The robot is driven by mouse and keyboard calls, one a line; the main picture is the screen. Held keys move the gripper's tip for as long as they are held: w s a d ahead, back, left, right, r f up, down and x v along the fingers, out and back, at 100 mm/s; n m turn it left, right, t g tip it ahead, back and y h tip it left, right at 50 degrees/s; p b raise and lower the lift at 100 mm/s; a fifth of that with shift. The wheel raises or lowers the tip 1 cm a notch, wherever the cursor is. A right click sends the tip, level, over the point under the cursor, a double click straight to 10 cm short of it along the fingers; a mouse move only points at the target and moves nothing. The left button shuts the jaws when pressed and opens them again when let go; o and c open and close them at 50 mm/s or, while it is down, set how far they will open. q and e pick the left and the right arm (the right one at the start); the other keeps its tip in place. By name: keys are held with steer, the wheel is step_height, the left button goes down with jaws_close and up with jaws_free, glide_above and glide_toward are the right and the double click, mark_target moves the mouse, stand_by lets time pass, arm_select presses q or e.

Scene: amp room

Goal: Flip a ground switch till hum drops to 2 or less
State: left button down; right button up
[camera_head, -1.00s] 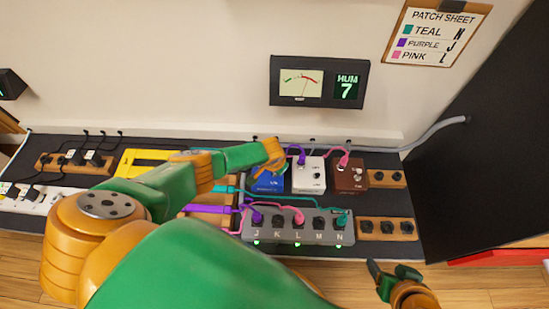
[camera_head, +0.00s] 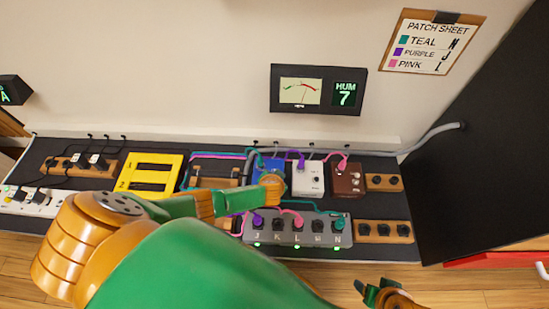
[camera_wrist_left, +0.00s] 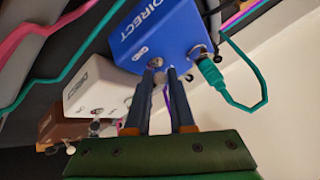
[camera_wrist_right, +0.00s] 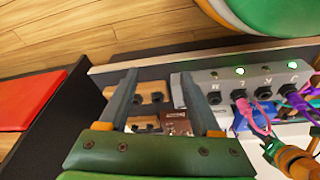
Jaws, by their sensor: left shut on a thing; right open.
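The hum meter (camera_head: 318,90) on the wall reads 7 in green digits. The blue DIRECT box (camera_head: 270,163) is partly hidden behind my left gripper (camera_head: 272,190). In the left wrist view, the blue box (camera_wrist_left: 150,28) has a small silver switch on its face, and my left gripper (camera_wrist_left: 167,74) is shut on it at the fingertips. To its right in the head view stand a white box (camera_head: 307,178) and a brown box (camera_head: 346,180), each with a small switch. My right gripper (camera_wrist_right: 158,82) is open and empty, low at the right near the bench's front edge.
A grey patch strip (camera_head: 275,238), marked J to N, holds purple, pink and teal plugs and green lights. Wooden socket blocks (camera_head: 385,230) and a yellow frame (camera_head: 150,176) lie on the dark bench. A patch sheet (camera_head: 433,43) hangs above. A large black panel (camera_head: 485,160) blocks the right.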

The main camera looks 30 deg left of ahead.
arm_select(q)
steer(key=shift+s+d+f+t+y+b, duration=0.1)
steer(key=shift+s+f+t+y+b, duration=0.15)
steer(key=shift+t, duration=0.35)
arm_select(e)
steer(key=shift+v, duration=0.9)
arm_select(q)
steer(key=shift+r, duration=0.15)
arm_select(e)
steer(key=shift+w+a+r, duration=0.1)
steer(key=shift+w, duration=0.05)
arm_select(q)
steer(key=c, duration=0.8)
jaws_free()
steer(key=shift+o, duration=0.2)
steer(key=shift+r, duration=0.15)
steer(key=p+v, duration=0.5)
steer(key=v, duration=0.1)
steer(key=shift+s+d+r, duration=0.15)
steer(key=shift+s+r, duration=0.1)
steer(key=shift+s, duration=0.05)
arm_select(e)
steer(key=s+f, duration=0.3)
steer(key=f, duration=0.7)
steer(key=shift+s+d+g, duration=0.2)
steer(key=shift+d+g, duration=0.2)
steer(key=shift+d, duration=0.05)
